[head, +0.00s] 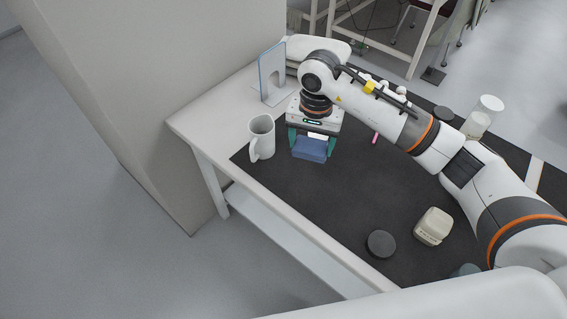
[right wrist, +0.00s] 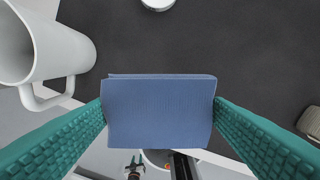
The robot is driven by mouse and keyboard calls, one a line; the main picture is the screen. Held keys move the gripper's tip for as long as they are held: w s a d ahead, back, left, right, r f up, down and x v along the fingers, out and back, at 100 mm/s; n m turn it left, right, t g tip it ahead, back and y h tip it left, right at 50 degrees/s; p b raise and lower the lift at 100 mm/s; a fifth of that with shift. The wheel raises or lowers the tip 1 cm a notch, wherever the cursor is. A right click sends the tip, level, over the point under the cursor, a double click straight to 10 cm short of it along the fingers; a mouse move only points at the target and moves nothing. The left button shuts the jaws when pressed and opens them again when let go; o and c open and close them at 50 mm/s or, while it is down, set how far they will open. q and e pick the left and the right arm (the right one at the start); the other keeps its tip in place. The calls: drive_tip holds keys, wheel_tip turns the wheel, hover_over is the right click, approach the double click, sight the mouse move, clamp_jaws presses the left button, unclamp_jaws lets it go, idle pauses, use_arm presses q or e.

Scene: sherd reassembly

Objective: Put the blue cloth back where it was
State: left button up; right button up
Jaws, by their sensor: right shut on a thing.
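The blue cloth (head: 310,149) is a folded block between the teal fingers of my right gripper (head: 312,141), near the left end of the table. In the right wrist view the cloth (right wrist: 158,110) fills the space between the two fingers, which touch its left and right sides. The gripper is shut on it. Whether the cloth touches the mat is hard to tell.
A white mug (head: 262,137) stands just left of the cloth. A bookend-like upright panel (head: 272,74) stands behind it. A dark round disc (head: 381,244) and a cream container (head: 433,226) sit at the front right. The middle of the dark mat (head: 335,195) is clear.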

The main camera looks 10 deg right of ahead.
drive_tip(key=shift+w+a+f, duration=0.5)
drive_tip(key=shift+w+f, duration=0.2)
drive_tip(key=shift+w, duration=0.1)
hover_over(302, 173)
wheel_tip(302, 173, down, 5)
drive_tip(key=shift+s+f+p, duration=0.1)
drive_tip(key=shift+p, duration=0.3)
drive_tip(key=shift+f, duration=2.05)
drive_tip(key=o, duration=0.9)
drive_tip(key=shift+o, duration=0.2)
drive_tip(key=shift+r+p, duration=0.25)
drive_tip(key=shift+p, duration=0.05)
wheel_tip(302, 173, up, 12)
drive_tip(key=shift+f+b, duration=0.15)
drive_tip(key=shift+b, duration=0.75)
